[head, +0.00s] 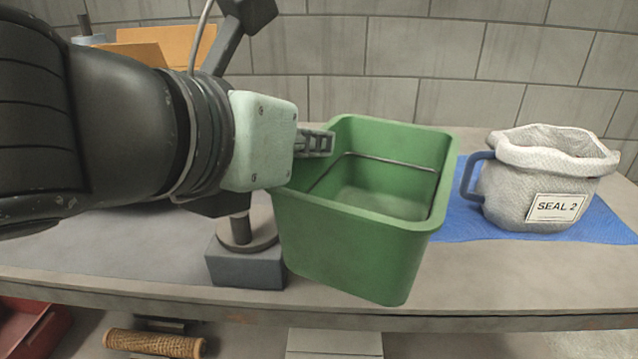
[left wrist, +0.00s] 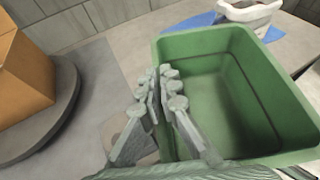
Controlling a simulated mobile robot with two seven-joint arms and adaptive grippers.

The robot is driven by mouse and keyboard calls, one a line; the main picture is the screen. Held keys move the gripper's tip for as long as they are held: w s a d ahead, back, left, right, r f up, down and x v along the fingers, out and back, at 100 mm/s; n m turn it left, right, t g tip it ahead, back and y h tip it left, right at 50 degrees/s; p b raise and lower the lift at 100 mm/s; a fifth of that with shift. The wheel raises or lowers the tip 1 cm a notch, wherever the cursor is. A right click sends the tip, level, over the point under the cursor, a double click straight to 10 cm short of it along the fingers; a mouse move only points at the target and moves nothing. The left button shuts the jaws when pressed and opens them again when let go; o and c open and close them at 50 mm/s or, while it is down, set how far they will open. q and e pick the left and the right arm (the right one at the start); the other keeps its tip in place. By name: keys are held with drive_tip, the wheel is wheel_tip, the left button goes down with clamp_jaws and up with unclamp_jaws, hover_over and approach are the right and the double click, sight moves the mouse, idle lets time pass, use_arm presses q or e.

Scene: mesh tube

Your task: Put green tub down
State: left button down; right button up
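The green tub (head: 345,240) is an empty open-topped box in the middle of the head view, with a thin dark line around its inside wall. It looks a little tilted, and its lower front corner overlaps the bench's front edge in the picture. I cannot tell whether its base touches the bench. My left gripper (head: 325,142) comes in from the left and is shut on the tub's left wall at the rim. In the left wrist view the fingers (left wrist: 165,90) pinch that wall of the tub (left wrist: 235,95). My right gripper is not in view.
A grey bag labelled SEAL 2 (head: 545,175) with a blue handle stands on a blue mat (head: 470,225) at the right. A grey block (head: 245,268) with a post stands left of the tub. An orange box (left wrist: 22,75) sits on a round platform (left wrist: 62,112). A tiled wall is behind.

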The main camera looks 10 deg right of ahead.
use_arm(q)
drive_tip(key=w+d+f+p, duration=0.3)
drive_tip(key=w+f, duration=0.7)
drive_tip(key=f, duration=0.1)
drive_tip(key=shift+w+d, duration=0.3)
drive_tip(key=shift+w, duration=0.1)
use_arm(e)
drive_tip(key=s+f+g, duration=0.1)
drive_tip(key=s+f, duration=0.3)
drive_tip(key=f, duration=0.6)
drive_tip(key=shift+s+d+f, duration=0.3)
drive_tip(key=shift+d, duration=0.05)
use_arm(q)
drive_tip(key=c, duration=1.7)
unclamp_jaws()
drive_tip(key=shift+f, duration=0.1)
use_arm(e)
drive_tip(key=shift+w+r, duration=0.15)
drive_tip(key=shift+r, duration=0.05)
